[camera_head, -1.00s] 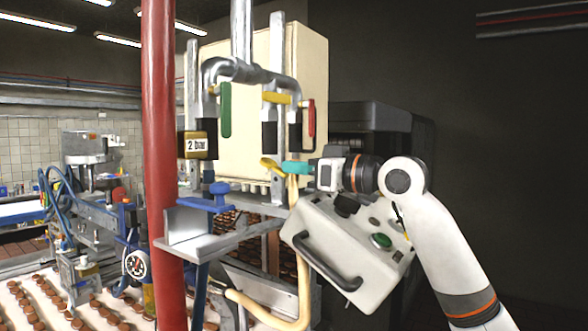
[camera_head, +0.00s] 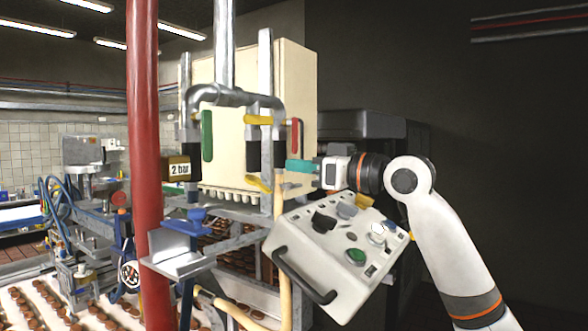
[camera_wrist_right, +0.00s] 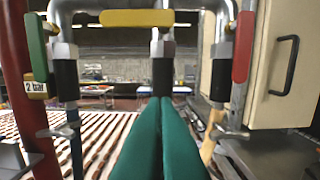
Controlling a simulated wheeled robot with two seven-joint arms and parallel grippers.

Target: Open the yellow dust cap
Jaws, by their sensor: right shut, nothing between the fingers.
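A small yellow piece (camera_head: 259,184), which looks like the dust cap, sits slanted below the middle black coupling (camera_head: 253,156) in the head view. Whether it still covers the coupling's end I cannot tell. My right gripper (camera_head: 291,166) has teal fingers, shut and empty, pointing left. Its tips are a little above and to the right of the yellow piece, apparently apart from it. In the right wrist view the closed fingers (camera_wrist_right: 160,112) reach up toward the middle coupling (camera_wrist_right: 162,78) and may hide the cap. My left gripper is not in view.
A yellow valve handle (camera_head: 258,120) is above the middle coupling, with green (camera_head: 207,135) and red (camera_head: 296,135) handles beside it. A red post (camera_head: 145,200) stands left.

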